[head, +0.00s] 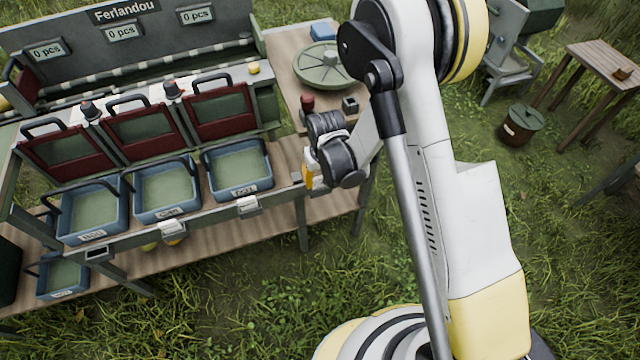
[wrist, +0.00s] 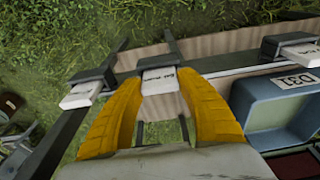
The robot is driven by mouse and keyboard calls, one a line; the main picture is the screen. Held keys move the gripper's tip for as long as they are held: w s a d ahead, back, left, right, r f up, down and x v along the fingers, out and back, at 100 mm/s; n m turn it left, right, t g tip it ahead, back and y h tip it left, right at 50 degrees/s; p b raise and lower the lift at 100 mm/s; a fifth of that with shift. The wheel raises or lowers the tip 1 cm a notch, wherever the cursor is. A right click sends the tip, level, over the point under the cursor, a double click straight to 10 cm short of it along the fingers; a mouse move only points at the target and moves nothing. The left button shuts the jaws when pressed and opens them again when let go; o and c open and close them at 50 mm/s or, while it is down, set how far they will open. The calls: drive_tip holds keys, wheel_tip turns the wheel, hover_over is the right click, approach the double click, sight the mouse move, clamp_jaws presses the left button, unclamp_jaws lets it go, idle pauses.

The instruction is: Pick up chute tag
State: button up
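A white tag (wrist: 160,82) with small dark print sits in a dark clip on the rail in the wrist view. The two yellow fingers of my gripper (wrist: 159,79) are spread, one on each side of this tag. They look very close to its edges; I cannot tell whether they touch it. In the head view my gripper (head: 309,172) is at the right end of the sorting bench's front rail, and its own arm hides part of it. More white tags sit in clips to the left (wrist: 80,95) and right (wrist: 300,54) in the wrist view.
Blue trays (head: 238,170) stand along the bench, below red-framed gates (head: 220,110). One tray (wrist: 280,110) lies close beside my right finger in the wrist view. A round green lid (head: 325,65) lies on the wooden side top. Grass is open in front of the bench.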

sight(320, 177)
idle(0.3)
wheel_tip(320, 177, up, 4)
drive_tip(key=shift+r+p, duration=0.1)
drive_tip(key=shift+p, duration=1.05)
drive_tip(key=s+d+r+p, duration=0.3)
drive_tip(key=s+d+r, duration=0.4)
drive_tip(key=s+d, duration=0.1)
wheel_tip(320, 177, up, 7)
drive_tip(key=p, duration=0.4)
drive_tip(key=shift+p, duration=0.3)
drive_tip(key=shift+d+f, duration=0.1)
